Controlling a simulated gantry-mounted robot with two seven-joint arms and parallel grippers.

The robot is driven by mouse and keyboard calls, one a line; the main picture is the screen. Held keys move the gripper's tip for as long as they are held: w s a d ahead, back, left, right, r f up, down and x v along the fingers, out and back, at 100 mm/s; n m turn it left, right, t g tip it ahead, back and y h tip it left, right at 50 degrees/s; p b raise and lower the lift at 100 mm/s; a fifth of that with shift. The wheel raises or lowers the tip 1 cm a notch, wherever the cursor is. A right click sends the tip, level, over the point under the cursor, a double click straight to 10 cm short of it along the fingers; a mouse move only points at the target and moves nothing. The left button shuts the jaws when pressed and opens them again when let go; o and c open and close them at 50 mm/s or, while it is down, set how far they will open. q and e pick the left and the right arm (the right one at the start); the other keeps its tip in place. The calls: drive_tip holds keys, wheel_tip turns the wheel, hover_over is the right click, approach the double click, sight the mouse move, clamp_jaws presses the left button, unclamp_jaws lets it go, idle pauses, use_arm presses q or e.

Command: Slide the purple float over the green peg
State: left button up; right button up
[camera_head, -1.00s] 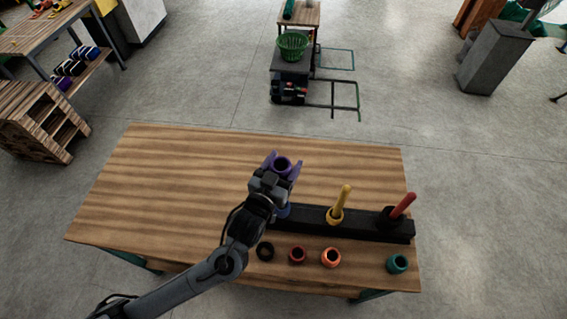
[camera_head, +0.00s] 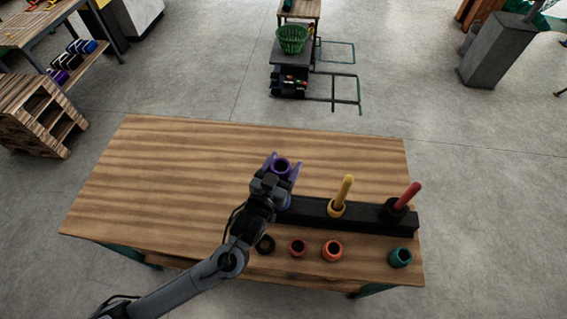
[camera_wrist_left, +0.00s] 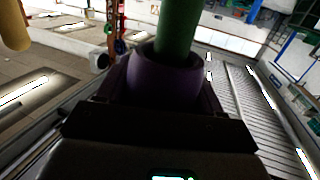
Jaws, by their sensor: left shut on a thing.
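The purple float (camera_head: 282,167) is a ring held between the jaws of my left gripper (camera_head: 281,169), above the left part of the black rack (camera_head: 366,220). It also shows in the left wrist view (camera_wrist_left: 165,84), with its opening visible. The green peg (camera_wrist_left: 178,30) meets that opening in the wrist view; its tip is hidden by the float's rim, and I cannot tell how far inside it is. In the head view the green peg is hidden behind my gripper and the float. My right gripper is not in view.
A yellow peg (camera_head: 344,189) and a red peg (camera_head: 409,194) stand on the rack to the right. The table's back left is bare.

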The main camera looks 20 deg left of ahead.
use_arm(q)
drive_tip(key=o, duration=1.1)
drive_tip(key=s, duration=1)
drive_tip(key=shift+s+a+r, duration=0.25)
drive_tip(key=shift+s+a, duration=0.1)
drive_tip(key=shift+s, duration=0.05)
